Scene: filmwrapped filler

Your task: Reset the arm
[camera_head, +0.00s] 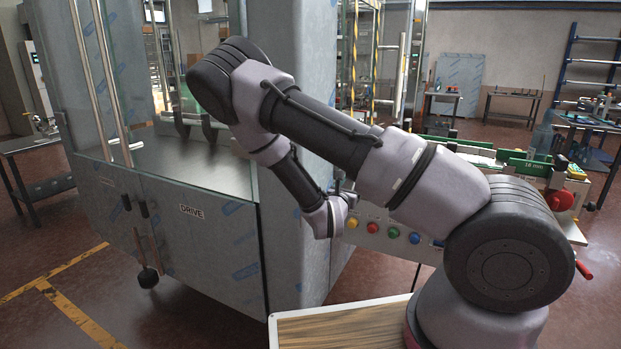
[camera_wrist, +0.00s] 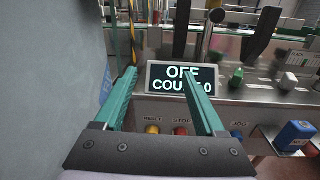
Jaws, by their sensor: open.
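My gripper (camera_wrist: 159,75) is open in the wrist view, its two teal fingers apart with nothing between them. It faces a control panel (camera_wrist: 260,98) with a dark display (camera_wrist: 181,77) reading "OFF" and a count of 0. The right finger covers part of the lettering. In the head view my arm is bent, with its elbow raised at upper left and the forearm coming down towards the panel's left end. The gripper fingers are mostly hidden there behind the wrist.
A grey cabinet marked "DRIVE" (camera_head: 150,235) stands left of my wrist; a grey wall fills the wrist view's left side. Yellow (camera_head: 351,222), red (camera_head: 372,227), green (camera_head: 393,232) and blue (camera_head: 414,239) buttons line the panel. A wood-topped surface (camera_head: 340,329) lies below my arm.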

